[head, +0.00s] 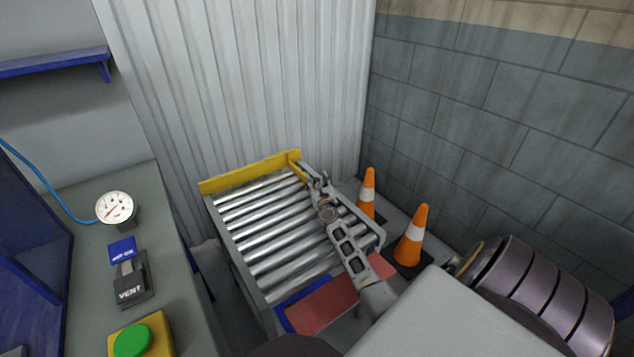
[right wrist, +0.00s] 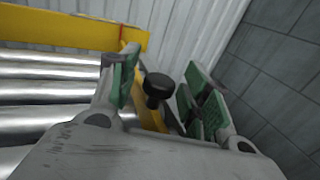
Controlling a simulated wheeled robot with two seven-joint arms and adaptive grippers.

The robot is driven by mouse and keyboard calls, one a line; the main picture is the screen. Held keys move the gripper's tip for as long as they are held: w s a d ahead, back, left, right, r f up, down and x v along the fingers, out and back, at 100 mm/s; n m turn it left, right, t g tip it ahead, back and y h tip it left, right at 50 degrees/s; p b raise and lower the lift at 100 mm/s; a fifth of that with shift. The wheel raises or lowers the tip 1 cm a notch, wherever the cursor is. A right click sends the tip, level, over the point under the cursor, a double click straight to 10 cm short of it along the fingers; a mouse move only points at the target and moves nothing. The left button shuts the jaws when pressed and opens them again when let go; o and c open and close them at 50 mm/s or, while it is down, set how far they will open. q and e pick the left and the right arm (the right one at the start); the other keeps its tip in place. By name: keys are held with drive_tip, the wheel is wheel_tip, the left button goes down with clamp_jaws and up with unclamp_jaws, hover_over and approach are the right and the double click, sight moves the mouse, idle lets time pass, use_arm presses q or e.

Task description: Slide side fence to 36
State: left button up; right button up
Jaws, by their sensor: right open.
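The runout table is a bed of steel rollers (head: 270,220) in a grey frame. A yellow end fence (head: 250,172) crosses its far end. In the right wrist view, a shorter yellow bar (right wrist: 149,113), seemingly the side fence, meets the end fence (right wrist: 70,27) near the far right corner. A black round knob (right wrist: 157,87) stands by this bar. My right gripper (head: 311,178) is at that corner, open, its green-padded fingers (right wrist: 160,82) on either side of the knob with gaps showing. No scale or number 36 is readable. My left gripper is not in view.
Two orange cones (head: 367,196) (head: 414,238) stand right of the table, near the block wall (head: 480,130). A corrugated wall (head: 240,90) rises behind it. At left, a grey bench (head: 90,270) carries a gauge (head: 115,208), a VENT switch (head: 130,280) and a green button (head: 132,341).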

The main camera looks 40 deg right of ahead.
drive_tip(key=shift+c, duration=0.2)
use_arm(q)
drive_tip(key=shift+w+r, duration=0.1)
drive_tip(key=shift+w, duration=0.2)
use_arm(e)
clamp_jaws()
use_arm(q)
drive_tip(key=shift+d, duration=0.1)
use_arm(e)
drive_tip(key=shift+w+a, duration=0.1)
drive_tip(key=shift+a, duration=0.05)
